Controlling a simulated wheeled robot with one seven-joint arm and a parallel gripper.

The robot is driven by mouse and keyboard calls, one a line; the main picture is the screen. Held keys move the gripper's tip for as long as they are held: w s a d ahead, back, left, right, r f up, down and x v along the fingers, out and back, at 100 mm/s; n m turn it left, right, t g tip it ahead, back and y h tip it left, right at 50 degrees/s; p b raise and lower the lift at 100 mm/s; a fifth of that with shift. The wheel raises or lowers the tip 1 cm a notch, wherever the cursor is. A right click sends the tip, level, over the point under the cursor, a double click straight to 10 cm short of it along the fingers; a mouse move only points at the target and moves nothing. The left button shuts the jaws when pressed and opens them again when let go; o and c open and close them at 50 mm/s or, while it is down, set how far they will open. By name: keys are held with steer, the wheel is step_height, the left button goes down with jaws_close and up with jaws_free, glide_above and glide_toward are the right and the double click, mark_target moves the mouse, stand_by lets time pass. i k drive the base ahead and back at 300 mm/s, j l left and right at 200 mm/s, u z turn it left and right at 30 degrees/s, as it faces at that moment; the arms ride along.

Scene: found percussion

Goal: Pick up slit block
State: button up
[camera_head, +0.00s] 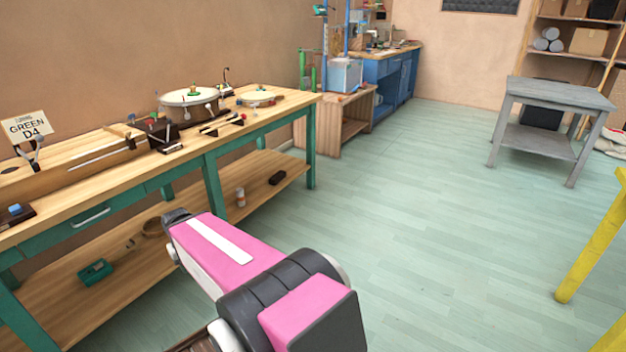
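I cannot tell for certain which object is the slit block. A small dark brown block-like piece (161,133) stands on the green-legged workbench (95,192) at left, near the round drum; its details are too small to make out. A black block (277,178) lies on the bench's lower shelf. My pink and black arm reaches in from the bottom centre in front of the bench. My gripper's fingers do not show.
A grey table (560,92) stands at back right, and a yellow leg (592,250) at the right edge. The green floor (430,200) between is clear.

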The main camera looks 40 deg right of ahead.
mark_target(274, 180)
steer(key=z, duration=1.2)
steer(key=i+l, duration=0.2)
steer(key=i, duration=0.2)
steer(key=i+l, duration=0.2)
steer(key=i, duration=0.25)
steer(key=i+l, duration=0.2)
steer(key=i, duration=0.2)
steer(key=i+l, duration=0.2)
steer(key=i, duration=0.25)
steer(key=i+l, duration=0.2)
steer(key=i, duration=0.2)
